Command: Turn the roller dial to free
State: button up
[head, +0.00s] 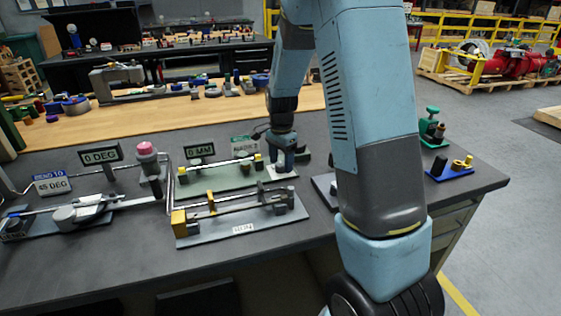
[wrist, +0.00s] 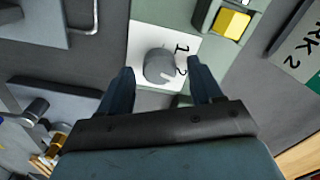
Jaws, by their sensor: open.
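A round grey dial (wrist: 160,66) with a pale mark on its top sits on a white plate (wrist: 140,38) in the wrist view. The figures 1 and 2 are printed on the plate at the dial's right; I see no readable "free" label. My gripper (wrist: 163,78) is open, with one finger on each side of the dial in the picture. I cannot tell whether either finger touches it. In the head view my gripper (head: 283,158) points down over the white plate (head: 284,173), and it hides the dial there.
A green-grey base with a rod and yellow blocks (head: 220,173) lies just left of the plate. A sign (head: 243,143) stands behind. A blue base with yellow parts (head: 450,170) is at the right bench end.

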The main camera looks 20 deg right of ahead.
jog(key=shift+f, duration=0.15)
jog(key=c, duration=1.1)
